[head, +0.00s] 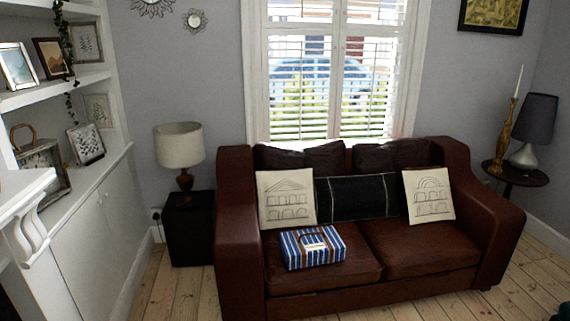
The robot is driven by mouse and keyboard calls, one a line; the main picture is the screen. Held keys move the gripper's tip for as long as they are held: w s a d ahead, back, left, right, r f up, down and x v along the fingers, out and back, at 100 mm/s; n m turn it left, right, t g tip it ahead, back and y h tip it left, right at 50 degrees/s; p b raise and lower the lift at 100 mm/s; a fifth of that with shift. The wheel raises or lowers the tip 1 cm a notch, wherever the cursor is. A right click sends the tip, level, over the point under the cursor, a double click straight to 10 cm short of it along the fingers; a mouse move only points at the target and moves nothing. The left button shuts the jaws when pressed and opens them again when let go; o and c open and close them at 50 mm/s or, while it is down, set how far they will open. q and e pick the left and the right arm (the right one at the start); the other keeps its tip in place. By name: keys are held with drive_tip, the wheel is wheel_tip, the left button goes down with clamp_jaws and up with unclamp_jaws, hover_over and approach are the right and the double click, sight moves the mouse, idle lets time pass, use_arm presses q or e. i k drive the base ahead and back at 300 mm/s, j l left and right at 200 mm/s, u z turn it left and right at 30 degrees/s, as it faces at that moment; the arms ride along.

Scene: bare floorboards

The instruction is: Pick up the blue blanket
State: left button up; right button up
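A blue and white striped folded blanket (314,246) lies flat on the left seat cushion of a brown leather sofa (415,246). Neither of my grippers shows in the head view, and nothing is touching the blanket.
A dark cushion (354,197) and another white cushion (428,194) lean on the sofa back. A black side table (190,229) with a lamp (180,146) stands left. A round table (515,173) stands right. Floorboards (178,291) are bare at front left.

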sight(305, 248)
drive_tip(key=i+z, duration=0.3)
drive_tip(key=i, duration=0.4)
drive_tip(key=i+z, duration=0.3)
drive_tip(key=i, duration=0.45)
drive_tip(key=i+l+u, duration=0.2)
drive_tip(key=i, duration=0.3)
drive_tip(key=i+l+u, duration=0.2)
drive_tip(key=i+l, duration=0.15)
drive_tip(key=i, duration=0.15)
drive_tip(key=i+l+u, duration=0.45)
drive_tip(key=l, duration=0.2)
drive_tip(key=i+l+u, duration=0.1)
drive_tip(key=l+u, duration=0.15)
drive_tip(key=i+l+u, duration=0.2)
drive_tip(key=l, duration=0.25)
drive_tip(key=l+u, duration=0.25)
drive_tip(key=l, duration=0.15)
